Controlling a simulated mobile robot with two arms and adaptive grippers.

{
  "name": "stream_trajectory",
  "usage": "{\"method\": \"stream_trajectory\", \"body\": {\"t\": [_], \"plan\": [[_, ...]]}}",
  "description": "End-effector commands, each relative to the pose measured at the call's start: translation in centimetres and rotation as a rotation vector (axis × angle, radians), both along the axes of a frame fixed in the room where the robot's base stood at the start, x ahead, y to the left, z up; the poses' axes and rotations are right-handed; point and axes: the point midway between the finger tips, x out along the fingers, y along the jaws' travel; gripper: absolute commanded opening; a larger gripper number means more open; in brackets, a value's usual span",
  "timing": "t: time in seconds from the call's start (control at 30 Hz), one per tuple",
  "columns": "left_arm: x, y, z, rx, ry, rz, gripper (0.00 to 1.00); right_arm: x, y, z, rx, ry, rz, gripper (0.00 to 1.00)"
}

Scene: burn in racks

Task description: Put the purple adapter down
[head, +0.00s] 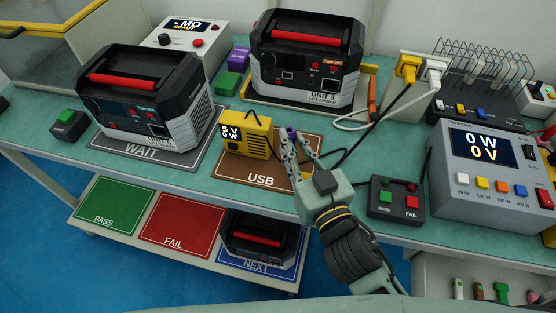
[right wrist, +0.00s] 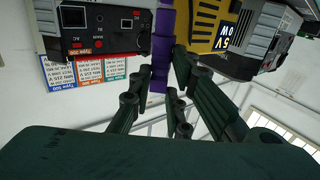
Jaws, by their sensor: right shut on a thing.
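My right gripper (head: 300,146) reaches in over the brown USB mat (head: 232,166), its fingers pointing to the back of the bench. It is shut on the purple adapter (head: 291,131), of which only a small part shows at the fingertips. In the right wrist view the purple adapter (right wrist: 159,50) is a long segmented piece between the fingers (right wrist: 163,88). I cannot tell whether it touches the mat. The yellow meter (head: 247,134) stands on the mat, left of the fingers. My left gripper is not in view.
A power station (head: 145,99) stands on the WAIT mat (head: 124,144); another (head: 306,58) stands behind the USB mat. A PASS/FAIL button box (head: 397,198) and load tester (head: 487,170) are to the right. Black and white cables (head: 370,125) run nearby. Purple (head: 238,58) and green (head: 227,84) blocks sit behind.

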Motion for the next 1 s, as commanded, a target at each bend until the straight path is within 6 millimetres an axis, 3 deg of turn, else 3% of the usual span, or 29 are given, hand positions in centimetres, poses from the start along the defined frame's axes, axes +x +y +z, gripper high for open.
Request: {"method": "stream_trajectory", "body": {"t": [0.1,0.23,0.5,0.9,0.93,1.0], "plan": [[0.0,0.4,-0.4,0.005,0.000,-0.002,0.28,0.2,1.9,-1.2,0.003,0.001,-0.001,0.00],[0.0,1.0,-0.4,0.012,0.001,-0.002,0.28,0.2,2.9,-1.8,0.000,-0.001,0.001,0.00],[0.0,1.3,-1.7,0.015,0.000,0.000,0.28,0.2,2.9,-5.4,-0.001,0.001,0.000,0.00],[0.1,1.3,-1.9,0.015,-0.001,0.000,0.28,0.2,2.9,-6.0,0.000,-0.001,0.001,0.00],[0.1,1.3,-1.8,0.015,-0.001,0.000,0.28,0.2,2.9,-5.9,0.000,0.000,0.001,0.18],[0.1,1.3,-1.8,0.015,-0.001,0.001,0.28,0.2,2.9,-5.9,0.000,0.000,0.001,0.24]]}}
